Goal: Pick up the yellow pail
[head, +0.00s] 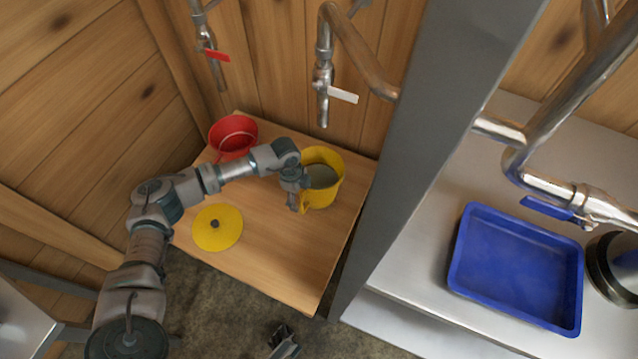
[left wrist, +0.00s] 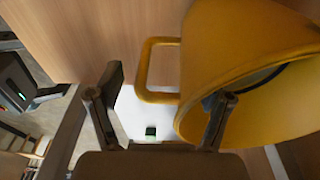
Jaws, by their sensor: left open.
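The yellow pail (head: 330,164) stands upright on a small wooden table (head: 262,262), near its back right edge. Its inside looks grey. My left gripper (head: 295,195) is open at the pail's left front side. In the left wrist view, the pail (left wrist: 235,45) fills the right side and its squared yellow handle (left wrist: 145,70) sticks out towards the space between the open fingers of my left gripper (left wrist: 163,105). One finger overlaps the pail's mouth; I cannot tell whether it touches. My right gripper (head: 284,343) shows partly at the bottom of the head view.
A red pail (head: 232,130) stands at the table's back left, and a yellow lid (head: 217,228) with a dark knob lies in front. Taps with red (head: 217,56) and white (head: 343,95) levers hang above. A grey post (head: 440,130) rises right of the table; a blue tray (head: 515,268) lies beyond it.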

